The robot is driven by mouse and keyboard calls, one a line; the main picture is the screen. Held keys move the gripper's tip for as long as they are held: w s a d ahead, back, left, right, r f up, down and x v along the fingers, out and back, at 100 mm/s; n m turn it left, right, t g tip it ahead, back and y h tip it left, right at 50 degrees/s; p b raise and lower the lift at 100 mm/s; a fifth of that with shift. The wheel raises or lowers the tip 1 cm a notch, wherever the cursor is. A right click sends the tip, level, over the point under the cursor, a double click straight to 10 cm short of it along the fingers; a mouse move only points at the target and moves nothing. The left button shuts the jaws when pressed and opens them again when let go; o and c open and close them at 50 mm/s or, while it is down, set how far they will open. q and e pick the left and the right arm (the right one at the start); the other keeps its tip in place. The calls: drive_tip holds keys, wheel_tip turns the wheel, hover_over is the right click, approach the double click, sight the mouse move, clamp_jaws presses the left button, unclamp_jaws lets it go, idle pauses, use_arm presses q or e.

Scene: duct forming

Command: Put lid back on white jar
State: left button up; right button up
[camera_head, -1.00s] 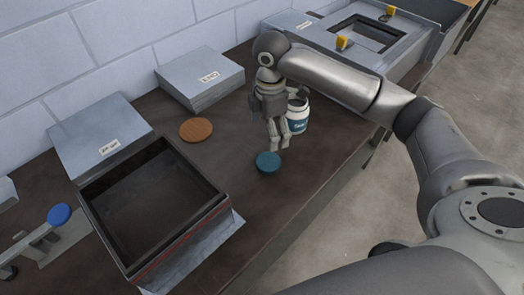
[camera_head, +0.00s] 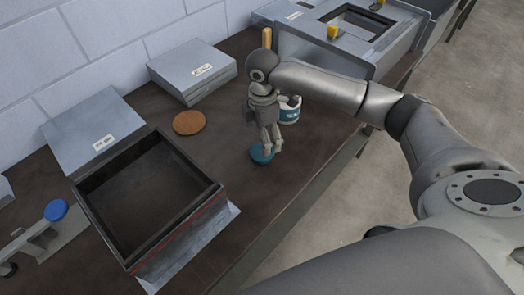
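The white jar (camera_head: 289,112) with a teal label stands upright on the dark table, partly hidden behind my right gripper. A teal round lid (camera_head: 260,155) lies on the table in front of the jar and apart from it. My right gripper (camera_head: 267,150) points down with its fingertips at the lid's right upper part. The fingers look a little apart, but whether they touch or hold the lid cannot be made out. My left gripper is not in view.
A brown wooden disc (camera_head: 189,122) lies left of the gripper. A black open-topped box (camera_head: 212,195) stands at the front left, near grey boxes (camera_head: 95,130). A grey machine (camera_head: 310,50) stands behind the jar. The table's front edge is close to the lid.

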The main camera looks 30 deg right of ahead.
drive_tip(key=f, duration=0.1)
drive_tip(key=f+p, duration=0.1)
drive_tip(key=f, duration=0.1)
drive_tip(key=s+f, duration=0.1)
drive_tip(key=shift+a+f, duration=0.15)
drive_tip(key=shift+a, duration=0.1)
drive_tip(key=shift+w+f, duration=0.1)
drive_tip(key=shift+f, duration=0.4)
drive_tip(key=c, duration=0.8)
